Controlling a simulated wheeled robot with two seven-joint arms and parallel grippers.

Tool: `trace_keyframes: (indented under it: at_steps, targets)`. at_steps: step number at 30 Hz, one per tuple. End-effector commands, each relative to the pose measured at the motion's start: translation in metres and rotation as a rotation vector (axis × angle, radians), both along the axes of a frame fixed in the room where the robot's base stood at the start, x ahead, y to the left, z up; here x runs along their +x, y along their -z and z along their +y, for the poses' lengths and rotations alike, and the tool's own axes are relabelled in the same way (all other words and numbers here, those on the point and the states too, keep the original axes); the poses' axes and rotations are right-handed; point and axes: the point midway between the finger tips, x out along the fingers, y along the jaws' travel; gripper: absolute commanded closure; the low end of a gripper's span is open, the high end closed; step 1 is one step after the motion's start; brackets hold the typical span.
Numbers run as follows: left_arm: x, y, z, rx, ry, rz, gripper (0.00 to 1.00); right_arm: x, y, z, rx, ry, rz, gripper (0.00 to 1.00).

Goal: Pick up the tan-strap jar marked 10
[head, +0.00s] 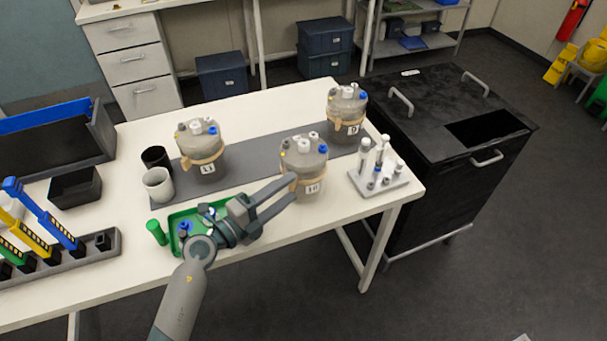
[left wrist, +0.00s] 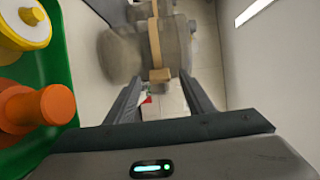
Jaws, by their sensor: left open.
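The jar marked 10 (head: 306,163) is grey with a tan strap and several caps, one of them blue. It stands upright on a dark grey mat near the table's front edge. My left gripper (head: 290,188) is open, its fingertips at the jar's left side near strap height. In the left wrist view the strapped jar (left wrist: 178,42) lies ahead, its tan strap tab between the open fingertips (left wrist: 160,80). I cannot tell whether the fingers touch it. My right gripper is not in view.
Two similar strapped jars stand on the mat (head: 247,152): one at left (head: 202,150), one marked 9 (head: 346,112). A small rack with vials (head: 382,182) is right of the jar. A green tray (head: 178,218) lies beneath my left gripper. A black cart (head: 425,130) stands beyond the table.

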Motion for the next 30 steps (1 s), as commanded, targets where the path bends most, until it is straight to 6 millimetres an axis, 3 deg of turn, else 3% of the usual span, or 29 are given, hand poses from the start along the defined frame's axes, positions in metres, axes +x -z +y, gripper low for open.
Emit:
trace_keyframes:
  at_steps: [16,22,30]
  targets:
    - [0.0025,0.0008,-0.0025,0.001,-0.001,0.001,0.52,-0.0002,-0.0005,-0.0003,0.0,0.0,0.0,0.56]
    - [0.0025,0.0008,-0.0025,0.001,-0.001,0.0,0.99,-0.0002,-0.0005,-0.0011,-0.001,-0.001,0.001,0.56]
    - [0.0026,-0.0004,-0.0025,0.001,-0.001,-0.001,1.0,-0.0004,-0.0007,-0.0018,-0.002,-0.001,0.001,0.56]
